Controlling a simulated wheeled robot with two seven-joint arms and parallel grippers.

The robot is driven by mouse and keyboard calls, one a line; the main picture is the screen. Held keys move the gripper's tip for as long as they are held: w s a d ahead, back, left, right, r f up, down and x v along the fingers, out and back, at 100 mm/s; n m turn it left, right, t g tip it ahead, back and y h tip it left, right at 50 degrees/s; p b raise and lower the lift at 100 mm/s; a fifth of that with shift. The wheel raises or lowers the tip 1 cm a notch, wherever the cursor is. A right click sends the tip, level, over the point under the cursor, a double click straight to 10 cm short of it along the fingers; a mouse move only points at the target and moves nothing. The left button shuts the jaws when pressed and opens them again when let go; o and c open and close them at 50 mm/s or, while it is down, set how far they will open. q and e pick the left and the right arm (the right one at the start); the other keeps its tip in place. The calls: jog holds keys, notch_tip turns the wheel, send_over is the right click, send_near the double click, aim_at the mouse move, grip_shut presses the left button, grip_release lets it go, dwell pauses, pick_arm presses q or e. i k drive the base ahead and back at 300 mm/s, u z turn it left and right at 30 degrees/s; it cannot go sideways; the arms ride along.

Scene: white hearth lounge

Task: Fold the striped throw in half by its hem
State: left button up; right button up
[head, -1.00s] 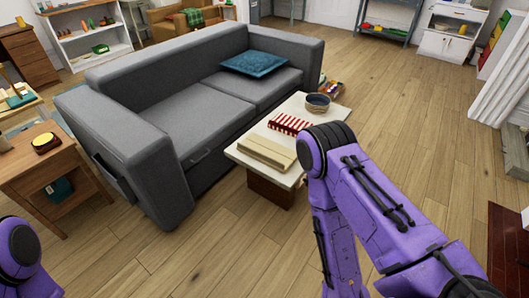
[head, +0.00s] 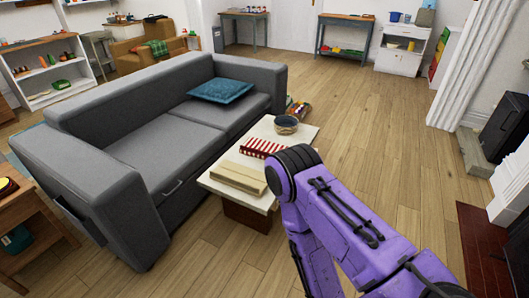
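A red-and-white striped cloth (head: 262,148), which looks like the striped throw, lies on the pale low table (head: 222,188) in front of the grey sofa. It appears as a compact bundle; its hem cannot be made out. My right arm rises in front of the table's near right corner and hides part of it. My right gripper is not visible. My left arm and gripper are out of the picture.
A beige folded cloth or block (head: 238,178) lies beside the striped cloth, and a dark bowl (head: 287,124) stands at the table's far end. The grey sofa (head: 165,140) borders the table on the left. Wooden floor (head: 385,140) is clear to the right.

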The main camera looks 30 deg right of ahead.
aim_at(260, 152)
jog(key=k, duration=0.95)
jog(key=z, duration=1.4)
jog(key=i, duration=1.35)
jog(key=z, duration=0.25)
jog(key=i, duration=1.15)
jog(key=u, duration=0.95)
jog(key=i, duration=0.75)
jog(key=u, duration=1.1)
jog(key=i, duration=0.3)
jog(key=u, duration=0.35)
